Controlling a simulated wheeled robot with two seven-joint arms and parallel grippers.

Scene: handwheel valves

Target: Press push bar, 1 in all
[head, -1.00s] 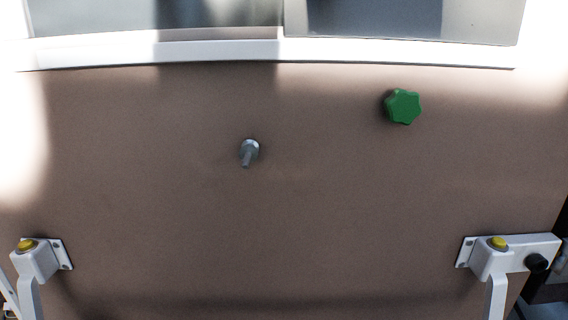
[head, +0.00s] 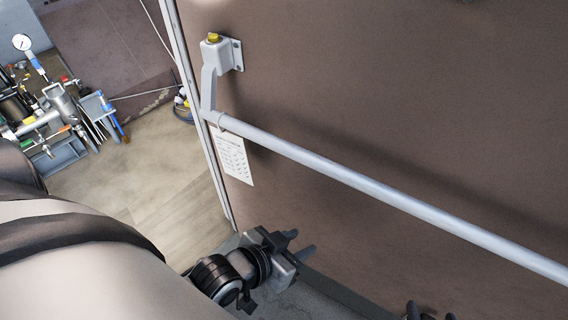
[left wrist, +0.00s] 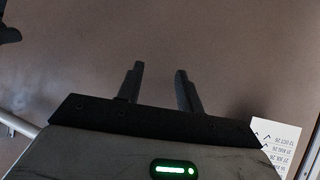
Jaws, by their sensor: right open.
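The push bar (head: 385,192) is a light grey tube across the brown door (head: 400,90), sloping down to the right in the head view. Its left end joins a white bracket (head: 222,55) with a yellow cap. My left gripper (head: 307,247) is below the bar in the picture, apart from it, near the door's lower part. In the left wrist view its two dark fingers (left wrist: 160,70) are spread and empty, with the brown panel behind. A piece of the bar (left wrist: 22,133) shows at the left edge there. Only the fingertips of my right gripper (head: 431,312) show at the bottom edge.
Left of the door is open floor (head: 150,175), with a cluttered bench of pipes and a gauge (head: 22,42) beyond.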

